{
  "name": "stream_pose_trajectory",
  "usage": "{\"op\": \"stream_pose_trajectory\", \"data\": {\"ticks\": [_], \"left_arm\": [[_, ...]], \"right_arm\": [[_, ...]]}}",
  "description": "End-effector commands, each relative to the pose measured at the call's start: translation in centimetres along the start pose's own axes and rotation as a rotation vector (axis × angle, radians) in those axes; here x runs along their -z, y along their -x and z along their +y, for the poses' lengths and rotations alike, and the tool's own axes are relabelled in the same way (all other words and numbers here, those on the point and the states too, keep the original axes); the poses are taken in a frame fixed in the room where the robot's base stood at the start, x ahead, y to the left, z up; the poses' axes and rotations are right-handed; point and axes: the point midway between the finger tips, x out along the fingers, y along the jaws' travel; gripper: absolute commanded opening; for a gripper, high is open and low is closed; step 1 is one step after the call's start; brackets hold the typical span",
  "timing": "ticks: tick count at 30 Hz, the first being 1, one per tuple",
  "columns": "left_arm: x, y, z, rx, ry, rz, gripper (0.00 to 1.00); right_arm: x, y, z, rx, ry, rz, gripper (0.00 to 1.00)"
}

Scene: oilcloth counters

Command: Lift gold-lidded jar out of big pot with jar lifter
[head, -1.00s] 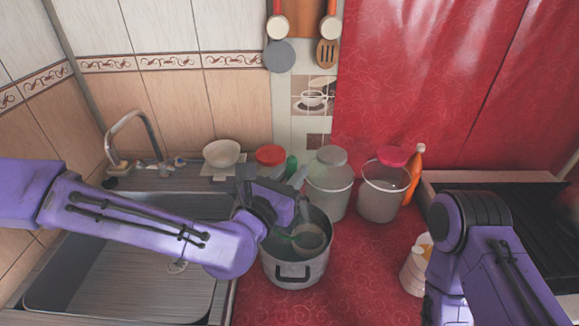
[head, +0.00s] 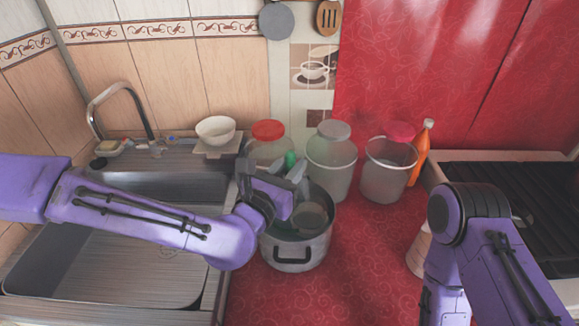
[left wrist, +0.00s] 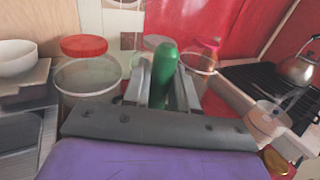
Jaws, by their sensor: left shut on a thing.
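My left gripper (head: 292,180) is over the back of the big grey pot (head: 296,252) and shut on the jar lifter's green handle. The handle (left wrist: 163,72) stands upright between the fingers in the left wrist view. Its green top (head: 290,159) shows behind the gripper in the head view. A round, pale jar top (head: 308,216) lies inside the pot, below the rim. Its gold colour is not clear, and the lifter's jaws there are mostly hidden, so I cannot tell whether they grip it. My right gripper is out of view; only my right arm shows.
A red-lidded jar (head: 268,142), a grey-lidded container (head: 332,165) and a red-topped container (head: 388,170) stand behind the pot. An orange bottle (head: 420,155) is beside them. The sink (head: 110,265) is left, the stove (head: 500,195) right. Red oilcloth (head: 345,270) is clear right of the pot.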

Motion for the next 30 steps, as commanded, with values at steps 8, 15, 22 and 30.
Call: {"op": "stream_pose_trajectory", "data": {"ticks": [8, 15, 22, 30], "left_arm": [[0.0, -0.6, -0.5, -0.001, -0.001, 0.000, 0.00], [0.0, -1.2, -1.2, 0.000, -0.002, 0.000, 0.00], [0.0, -1.8, -1.9, 0.000, 0.000, 0.000, 0.00], [0.0, -2.4, -2.5, 0.000, -0.001, 0.000, 0.00]], "right_arm": [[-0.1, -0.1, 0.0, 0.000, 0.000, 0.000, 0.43], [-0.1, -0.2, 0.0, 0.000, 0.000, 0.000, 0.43], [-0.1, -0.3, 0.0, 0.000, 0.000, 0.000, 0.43], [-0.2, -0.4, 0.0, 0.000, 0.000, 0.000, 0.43]]}}
